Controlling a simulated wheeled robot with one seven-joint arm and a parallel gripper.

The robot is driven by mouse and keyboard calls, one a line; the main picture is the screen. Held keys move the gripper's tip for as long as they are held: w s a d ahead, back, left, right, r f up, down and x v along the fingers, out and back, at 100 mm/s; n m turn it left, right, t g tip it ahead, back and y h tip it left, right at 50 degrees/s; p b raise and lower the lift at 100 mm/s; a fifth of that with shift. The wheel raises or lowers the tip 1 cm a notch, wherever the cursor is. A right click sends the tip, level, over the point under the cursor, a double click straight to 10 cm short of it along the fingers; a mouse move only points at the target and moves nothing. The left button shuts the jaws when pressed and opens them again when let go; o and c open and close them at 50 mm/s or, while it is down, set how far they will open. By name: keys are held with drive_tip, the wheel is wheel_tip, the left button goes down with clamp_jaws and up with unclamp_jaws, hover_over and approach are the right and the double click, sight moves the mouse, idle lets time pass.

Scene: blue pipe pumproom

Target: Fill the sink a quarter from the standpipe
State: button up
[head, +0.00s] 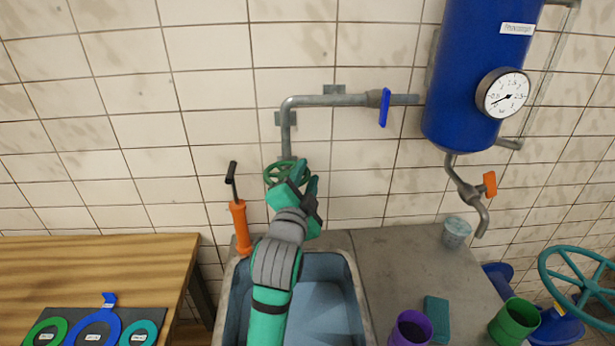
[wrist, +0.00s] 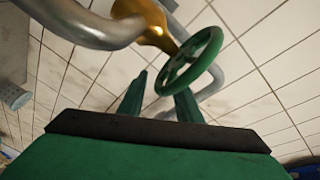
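The standpipe (head: 287,130) comes down the tiled wall behind the sink (head: 350,285). A green handwheel (head: 272,174) sits low on it, partly hidden by my gripper (head: 306,180). In the wrist view the green handwheel (wrist: 215,47) is close, beside a brass valve body (wrist: 152,22) and a curved grey pipe (wrist: 85,25). My gripper (wrist: 160,97) has its two fingers apart, with the wheel's lower rim at the fingertips. I cannot tell whether they touch it. The sink's inside is blue-grey; my arm covers part of it, and I cannot make out a water level.
A blue tank (head: 475,75) with a gauge (head: 503,94) hangs at right. A grey cup (head: 456,232), purple cup (head: 410,328) and green cup (head: 514,321) stand on the right. A wooden table (head: 90,265) is at left.

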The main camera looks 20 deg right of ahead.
drive_tip(key=shift+f, duration=0.1)
clamp_jaws()
drive_tip(key=shift+s+f+g+h, duration=0.1)
drive_tip(key=shift+g+h, duration=0.2)
drive_tip(key=shift+s+a+m+g+h, duration=0.1)
drive_tip(key=shift+a+m+g+h, duration=0.1)
drive_tip(key=shift+m+g+h, duration=0.4)
drive_tip(key=shift+s+a+f+m+g+h, duration=0.1)
drive_tip(key=shift+s+a+m+g+h, duration=0.15)
drive_tip(key=shift+m+g+h, duration=0.65)
drive_tip(key=shift+s+a+r+m+g+h, duration=0.1)
drive_tip(key=shift+s+a+m+g+h, duration=0.1)
drive_tip(key=shift+m+g+h, duration=0.65)
drive_tip(key=shift+s+a+f+m+g+h, duration=0.1)
drive_tip(key=shift+s+a+m+g+h, duration=0.15)
drive_tip(key=shift+m+g+h, duration=0.6)
drive_tip(key=shift+g, duration=0.3)
unclamp_jaws()
drive_tip(key=shift+w, duration=0.1)
